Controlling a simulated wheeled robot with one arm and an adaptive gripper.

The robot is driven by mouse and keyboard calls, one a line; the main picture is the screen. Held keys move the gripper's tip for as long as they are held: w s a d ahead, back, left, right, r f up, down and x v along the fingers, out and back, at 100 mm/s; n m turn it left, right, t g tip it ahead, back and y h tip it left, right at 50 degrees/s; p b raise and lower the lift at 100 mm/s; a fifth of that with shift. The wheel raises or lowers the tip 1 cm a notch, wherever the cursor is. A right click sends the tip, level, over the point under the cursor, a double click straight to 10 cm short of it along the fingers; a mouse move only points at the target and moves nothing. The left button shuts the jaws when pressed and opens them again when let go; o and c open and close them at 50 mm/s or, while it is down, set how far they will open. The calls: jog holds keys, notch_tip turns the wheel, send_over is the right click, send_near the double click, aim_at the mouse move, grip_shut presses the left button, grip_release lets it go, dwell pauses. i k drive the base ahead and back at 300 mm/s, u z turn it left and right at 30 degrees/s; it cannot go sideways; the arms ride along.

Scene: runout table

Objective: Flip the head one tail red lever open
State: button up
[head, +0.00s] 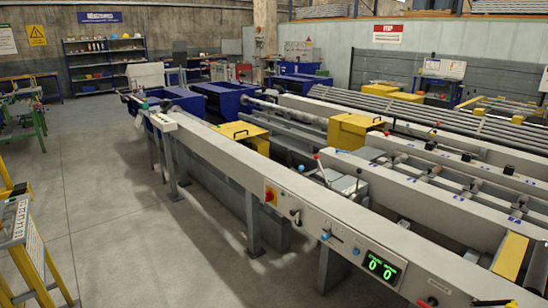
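A lever with a red knob (317,156) stands on a grey housing (345,175) at the middle of the long machine. Farther right, another small red knob (386,133) shows near a yellow cover. One more red-tipped lever (436,126) stands on the rear beam. Which of these is the head one tail lever, I cannot tell, nor whether any is open. My gripper is not in view.
A yellow step stand (30,240) is at the left. The concrete floor (110,200) between them is clear.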

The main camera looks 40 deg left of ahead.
aim_at(328, 185)
jog(key=u, duration=1.55)
jog(key=i, duration=1.85)
jog(key=u, duration=0.75)
jog(key=i, duration=0.55)
jog(key=u, duration=0.1)
